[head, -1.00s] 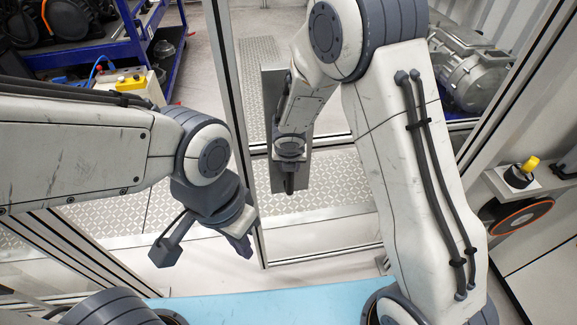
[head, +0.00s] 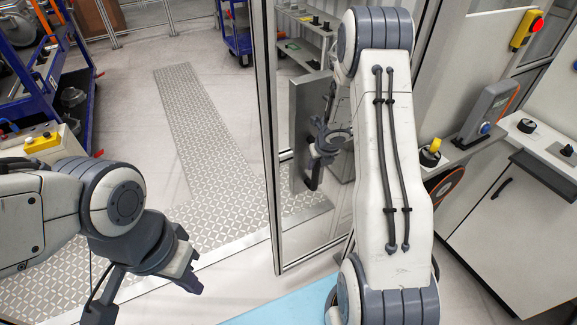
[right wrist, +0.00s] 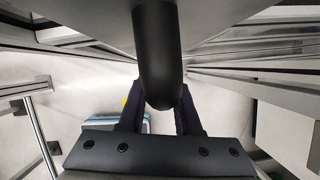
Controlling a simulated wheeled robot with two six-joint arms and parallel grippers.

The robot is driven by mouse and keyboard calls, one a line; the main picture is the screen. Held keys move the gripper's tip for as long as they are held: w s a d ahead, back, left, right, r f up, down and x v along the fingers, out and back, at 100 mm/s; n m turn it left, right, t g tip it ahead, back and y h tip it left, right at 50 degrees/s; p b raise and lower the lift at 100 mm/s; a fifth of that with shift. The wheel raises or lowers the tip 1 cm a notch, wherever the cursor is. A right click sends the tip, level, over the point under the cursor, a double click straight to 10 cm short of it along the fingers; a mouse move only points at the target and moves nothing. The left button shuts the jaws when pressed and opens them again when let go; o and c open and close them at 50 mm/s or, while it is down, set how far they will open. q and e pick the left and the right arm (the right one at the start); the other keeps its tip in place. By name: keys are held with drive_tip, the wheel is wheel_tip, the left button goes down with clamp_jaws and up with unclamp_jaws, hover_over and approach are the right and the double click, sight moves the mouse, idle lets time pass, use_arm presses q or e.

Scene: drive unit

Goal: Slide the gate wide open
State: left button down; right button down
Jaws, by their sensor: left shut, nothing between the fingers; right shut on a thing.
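The gate (head: 267,120) is a tall clear panel in a metal frame, left of my right arm in the head view. A grey plate (head: 299,110) is fixed to it and carries a dark handle, mostly hidden by my right gripper (head: 313,180). In the right wrist view the handle (right wrist: 157,50) is a thick black bar running between the fingers of my right gripper (right wrist: 158,115), which is shut on it. My left gripper (head: 190,278) is shut and empty, well left of the gate and apart from it.
Left of the gate is an open gap onto a floor with tread-plate strips (head: 200,120). A blue shelf rack (head: 55,85) and a box with a yellow top (head: 42,142) stand at left.

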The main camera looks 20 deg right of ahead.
drive_tip(key=d+p, duration=0.5)
drive_tip(key=d, duration=0.4)
drive_tip(key=shift+w+d, duration=0.25)
drive_tip(key=shift+w, duration=0.2)
drive_tip(key=shift+r, duration=0.1)
drive_tip(key=c, duration=0.6)
unclamp_jaws()
drive_tip(key=shift+a, duration=0.1)
drive_tip(key=shift+s, duration=0.1)
drive_tip(key=p+v, duration=0.1)
drive_tip(key=v, duration=0.9)
drive_tip(key=shift+p, duration=0.35)
